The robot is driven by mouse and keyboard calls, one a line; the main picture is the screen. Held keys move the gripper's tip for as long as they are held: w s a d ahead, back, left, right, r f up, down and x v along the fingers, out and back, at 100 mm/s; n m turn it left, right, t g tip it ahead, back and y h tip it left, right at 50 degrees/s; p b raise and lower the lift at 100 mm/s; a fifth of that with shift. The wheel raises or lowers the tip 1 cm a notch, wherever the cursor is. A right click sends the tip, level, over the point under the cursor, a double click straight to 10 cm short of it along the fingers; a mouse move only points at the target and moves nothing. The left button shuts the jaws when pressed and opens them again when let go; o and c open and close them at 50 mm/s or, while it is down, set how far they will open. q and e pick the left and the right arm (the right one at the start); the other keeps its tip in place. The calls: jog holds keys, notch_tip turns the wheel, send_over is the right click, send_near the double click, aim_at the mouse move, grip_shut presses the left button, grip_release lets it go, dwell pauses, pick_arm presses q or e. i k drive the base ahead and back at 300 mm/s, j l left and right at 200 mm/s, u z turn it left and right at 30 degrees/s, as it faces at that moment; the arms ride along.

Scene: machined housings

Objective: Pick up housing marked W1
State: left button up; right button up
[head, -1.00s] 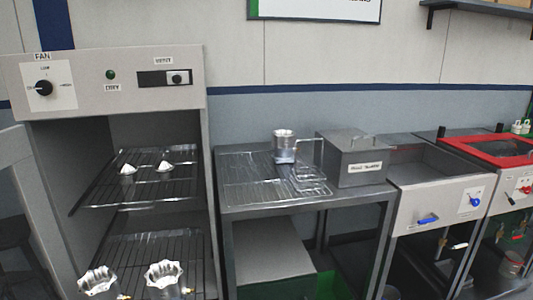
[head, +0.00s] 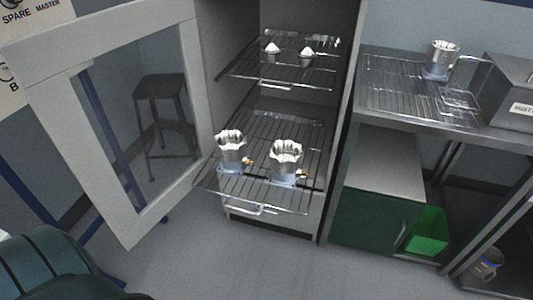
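Two silvery housings with scalloped rims stand upright on the pulled-out lower rack (head: 262,190) of an open oven cabinet, a left one (head: 231,150) and a right one (head: 285,162). Each has a small brass-coloured bit at its lower right. A third metal housing (head: 441,62) stands on the wire-topped bench at the right. I cannot read a W1 mark on any of them. Neither of my grippers is in view.
The glazed oven door (head: 120,230) stands open at the left. The upper rack (head: 285,75) holds two small white-topped parts. Behind the door glass is a dark stool (head: 160,100). A green bin (head: 428,232) sits under the bench. The floor in front is clear.

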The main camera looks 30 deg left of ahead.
aim_at(230, 145)
jog(key=u, duration=1.25)
jog(key=i+l+u, duration=0.1)
jog(key=i+l, duration=0.15)
jog(key=i+l+u, duration=0.15)
jog(key=l, duration=0.35)
jog(key=i+l+u, duration=0.1)
jog(key=i+l, duration=0.25)
jog(key=i+l+u, duration=0.1)
jog(key=l, duration=0.35)
jog(key=i, duration=0.1)
